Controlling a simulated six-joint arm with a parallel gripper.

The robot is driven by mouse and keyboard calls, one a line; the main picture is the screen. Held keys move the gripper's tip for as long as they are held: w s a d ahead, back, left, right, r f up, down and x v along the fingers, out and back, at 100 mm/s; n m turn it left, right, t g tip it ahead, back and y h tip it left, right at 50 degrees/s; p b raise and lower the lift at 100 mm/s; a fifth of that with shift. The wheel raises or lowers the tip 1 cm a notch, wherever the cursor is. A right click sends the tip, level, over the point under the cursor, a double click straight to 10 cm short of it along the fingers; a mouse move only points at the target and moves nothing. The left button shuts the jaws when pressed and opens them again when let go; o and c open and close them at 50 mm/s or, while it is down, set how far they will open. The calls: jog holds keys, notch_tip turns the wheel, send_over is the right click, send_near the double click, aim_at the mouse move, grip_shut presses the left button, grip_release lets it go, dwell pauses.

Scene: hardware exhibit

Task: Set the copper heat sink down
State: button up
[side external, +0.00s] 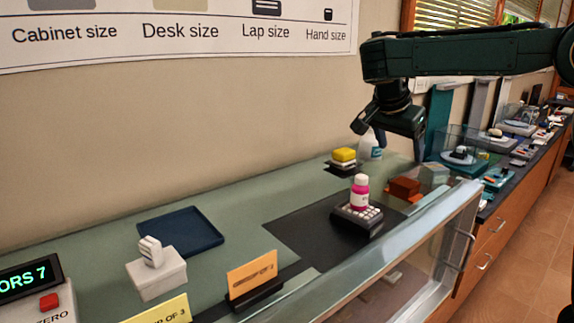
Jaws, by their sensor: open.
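The copper heat sink looks to be the reddish-brown block (404,187), resting low at the right end of the dark mat (300,232). My gripper (388,143) is open above and slightly left of it, with clear space between them. One finger hangs to the left and the other to the right, and nothing shows between them. A white and blue bottle (371,150) stands behind the left finger, partly hidden. The underside of the block and what it touches are too small to tell.
A grey block (434,174) is right of the copper one. A blue tray (180,231) lies empty at left. A glass panel (400,265) edges the front.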

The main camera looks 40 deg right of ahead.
jog(key=shift+a+r, duration=0.15)
jog(key=shift+r, duration=0.05)
jog(key=shift+s, duration=0.15)
dwell(0.5)
jog(key=s+a+f+n+t+y, duration=0.2)
jog(key=s+a+n, duration=0.3)
jog(key=s+n, duration=0.4)
jog(key=s+a+f+n+t+y, duration=0.3)
jog(key=s+n, duration=0.6)
jog(key=s, duration=0.4)
jog(key=a+f+y, duration=0.1)
jog(key=a, duration=0.1)
jog(key=shift+a, duration=0.4)
jog(key=shift+f, duration=0.1)
